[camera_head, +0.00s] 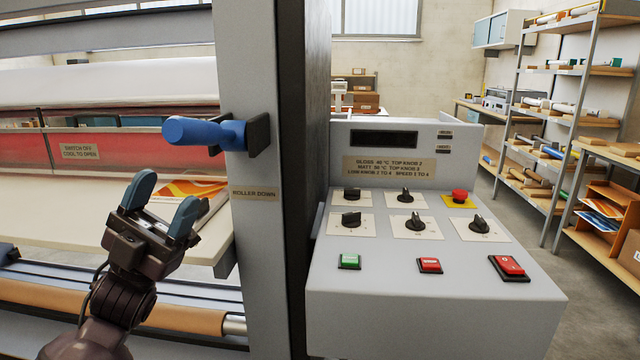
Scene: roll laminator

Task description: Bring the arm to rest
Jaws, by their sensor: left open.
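My left gripper (161,204) is open and empty, with two blue-grey fingertips pointing up. It is in front of the laminator's cream feed table (60,205), below and left of the blue roller handle (205,132). The gripper is apart from the handle. The handle sticks out to the left from the grey upright post (262,290), above a "ROLLER DOWN" label (255,194). My right gripper does not show.
A control panel (440,290) right of the post carries black knobs, a green button (349,261), red switches and a red emergency stop (459,196). Printed sheets (190,190) lie on the feed table. Shelves (560,115) with rolls stand at the right.

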